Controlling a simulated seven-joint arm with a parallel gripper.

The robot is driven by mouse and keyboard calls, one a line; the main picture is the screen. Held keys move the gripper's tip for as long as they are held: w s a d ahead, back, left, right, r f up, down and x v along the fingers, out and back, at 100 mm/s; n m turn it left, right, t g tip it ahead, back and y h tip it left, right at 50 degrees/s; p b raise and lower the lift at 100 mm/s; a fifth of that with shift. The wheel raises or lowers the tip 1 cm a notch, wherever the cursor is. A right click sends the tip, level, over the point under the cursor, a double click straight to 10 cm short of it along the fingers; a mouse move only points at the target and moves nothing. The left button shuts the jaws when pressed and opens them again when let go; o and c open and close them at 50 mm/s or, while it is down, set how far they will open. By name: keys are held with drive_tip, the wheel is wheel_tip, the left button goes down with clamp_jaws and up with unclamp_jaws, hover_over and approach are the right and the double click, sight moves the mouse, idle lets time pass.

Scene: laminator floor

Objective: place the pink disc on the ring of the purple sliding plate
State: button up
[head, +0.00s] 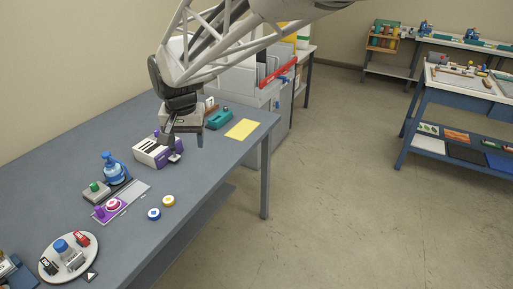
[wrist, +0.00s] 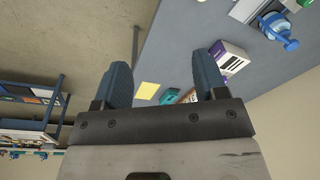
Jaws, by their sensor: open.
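The purple sliding plate (head: 121,206) lies on the blue-grey table, on a pale rail, with a purple knob (head: 100,213) at its left end. A pink disc with white markings (head: 113,204) rests on the plate beside the knob. The plate's ring is not clearly distinct from the disc, so I cannot tell how it sits. My gripper (head: 185,142) is open and empty, pointing down over the far part of the table, well beyond the plate. In the wrist view, my gripper (wrist: 164,75) shows two spread fingers with nothing between them; plate and disc are not clearly seen there.
A blue disc (head: 154,214) and a yellow disc (head: 168,201) lie near the table's front edge. A white-and-purple box (head: 152,151) is near my gripper. A round tray (head: 49,271) is nearest.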

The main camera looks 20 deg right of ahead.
drive_tip(key=s+d+n, duration=0.1)
drive_tip(key=s+d, duration=0.8)
drive_tip(key=s, duration=0.3)
drive_tip(key=s+d+n+t, duration=0.1)
drive_tip(key=s+d, duration=0.8)
drive_tip(key=s, duration=0.4)
drive_tip(key=shift+s+d+f+h, duration=0.15)
drive_tip(key=shift+d+f+h, duration=0.15)
drive_tip(key=shift+d, duration=0.1)
